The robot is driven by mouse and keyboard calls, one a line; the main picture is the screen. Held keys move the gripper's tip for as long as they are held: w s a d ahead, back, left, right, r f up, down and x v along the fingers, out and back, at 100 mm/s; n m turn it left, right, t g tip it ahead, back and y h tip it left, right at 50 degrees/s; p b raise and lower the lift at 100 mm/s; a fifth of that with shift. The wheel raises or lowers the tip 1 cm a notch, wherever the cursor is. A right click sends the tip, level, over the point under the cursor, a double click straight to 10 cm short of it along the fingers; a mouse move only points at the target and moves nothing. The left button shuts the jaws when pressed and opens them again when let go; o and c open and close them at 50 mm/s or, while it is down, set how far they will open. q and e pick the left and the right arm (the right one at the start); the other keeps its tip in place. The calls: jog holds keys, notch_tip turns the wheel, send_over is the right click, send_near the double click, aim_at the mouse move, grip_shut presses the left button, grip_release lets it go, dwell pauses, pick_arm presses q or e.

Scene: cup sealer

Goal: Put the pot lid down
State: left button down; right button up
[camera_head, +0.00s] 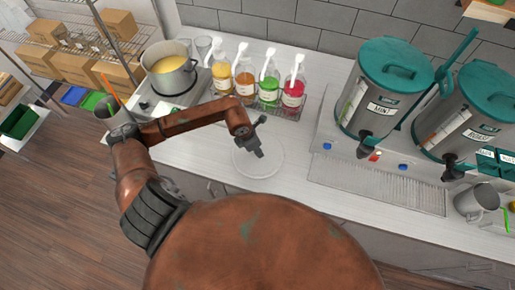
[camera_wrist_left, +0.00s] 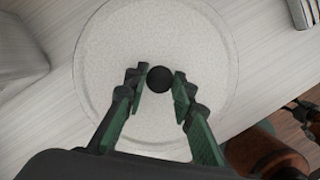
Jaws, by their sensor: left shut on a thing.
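The pot lid (camera_head: 268,169) is a clear round glass disc with a black knob, over the white counter in front of the bottles. It fills the middle of the left wrist view (camera_wrist_left: 110,50), with its knob (camera_wrist_left: 159,79) between the fingers. My left gripper (camera_head: 257,152) is shut on the lid's knob from above; its green-padded fingers show in the left wrist view (camera_wrist_left: 160,92). The lid looks flat; I cannot tell whether it touches the counter. The pot (camera_head: 170,77), grey with yellow liquid, stands uncovered on a burner at the left. My right gripper is out of view.
Several pump bottles (camera_head: 245,82) stand in a row behind the lid. A drip tray (camera_head: 375,186) and two teal-lidded dispensers (camera_head: 378,90) stand to the right. A grey cup (camera_head: 118,122) is at the counter's left end. The counter around the lid is clear.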

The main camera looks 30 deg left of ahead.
aim_at(251, 157)
pick_arm(q)
jog(key=shift+f, duration=0.1)
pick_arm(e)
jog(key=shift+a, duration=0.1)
pick_arm(q)
jog(key=shift+f, duration=0.15)
jog(key=c, duration=1.6)
grip_release()
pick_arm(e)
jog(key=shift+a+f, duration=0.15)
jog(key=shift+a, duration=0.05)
pick_arm(q)
jog(key=shift+r, duration=0.25)
jog(key=b+v, duration=0.2)
jog(key=v, duration=0.9)
jog(key=shift+s+r, duration=0.15)
jog(key=shift+r, duration=0.25)
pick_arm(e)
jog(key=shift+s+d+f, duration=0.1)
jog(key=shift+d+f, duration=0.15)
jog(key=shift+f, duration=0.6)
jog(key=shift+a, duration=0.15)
